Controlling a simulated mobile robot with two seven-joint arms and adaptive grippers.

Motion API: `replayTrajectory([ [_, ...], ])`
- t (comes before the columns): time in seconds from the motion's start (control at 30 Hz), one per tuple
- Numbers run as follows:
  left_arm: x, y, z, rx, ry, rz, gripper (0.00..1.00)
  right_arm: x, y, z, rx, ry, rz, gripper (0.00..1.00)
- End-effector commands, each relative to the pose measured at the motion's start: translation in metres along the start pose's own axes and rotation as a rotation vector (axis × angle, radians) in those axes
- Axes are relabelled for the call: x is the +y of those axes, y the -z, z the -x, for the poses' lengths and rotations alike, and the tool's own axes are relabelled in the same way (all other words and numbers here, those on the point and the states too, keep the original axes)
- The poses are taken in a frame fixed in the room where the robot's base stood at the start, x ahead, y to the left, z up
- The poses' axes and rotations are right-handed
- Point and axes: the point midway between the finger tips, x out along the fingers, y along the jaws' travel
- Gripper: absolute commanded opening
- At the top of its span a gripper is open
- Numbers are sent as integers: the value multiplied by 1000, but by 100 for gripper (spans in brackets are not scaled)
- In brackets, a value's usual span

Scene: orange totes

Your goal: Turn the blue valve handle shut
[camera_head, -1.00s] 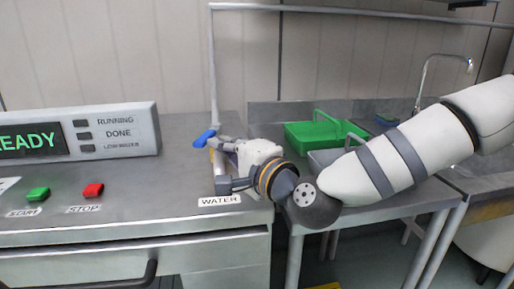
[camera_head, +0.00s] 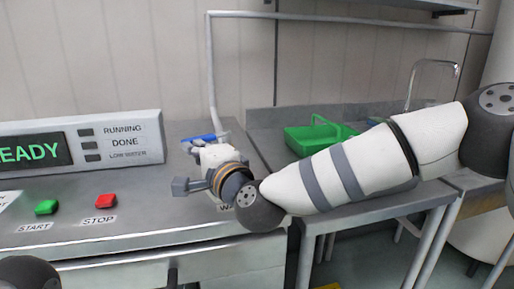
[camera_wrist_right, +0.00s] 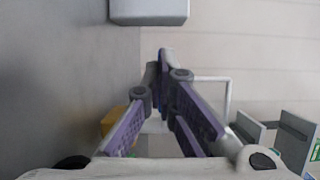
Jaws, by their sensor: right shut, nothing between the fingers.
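The blue valve handle (camera_head: 200,138) shows in the head view at the lower end of the grey pipe (camera_head: 212,80), above the back of the steel counter. It lies nearly level across the picture. My right gripper (camera_head: 195,147) is right beside and just below the handle, partly hidden by its own white wrist. Whether it touches the handle cannot be told. In the right wrist view its purple-padded fingers (camera_wrist_right: 163,60) come together at the tips with nothing between them. The handle cannot be made out there. My left gripper is out of view.
A control panel (camera_head: 80,142) reading READY stands at the left. A green button (camera_head: 47,207) and a red button (camera_head: 106,201) sit on the counter before it. A green tray (camera_head: 318,134) lies by the sink, behind my right arm. The counter's middle is clear.

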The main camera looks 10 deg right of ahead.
Motion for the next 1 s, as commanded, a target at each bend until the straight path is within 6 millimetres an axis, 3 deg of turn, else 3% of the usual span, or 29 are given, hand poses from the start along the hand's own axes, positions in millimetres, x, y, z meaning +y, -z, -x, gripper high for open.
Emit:
replayTrajectory([
  [0.4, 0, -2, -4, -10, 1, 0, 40, 1, -6, -20, -1, 0, 0, 0],
  [1.0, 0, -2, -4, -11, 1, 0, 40, 0, -6, -24, 0, 0, 1, 0],
])
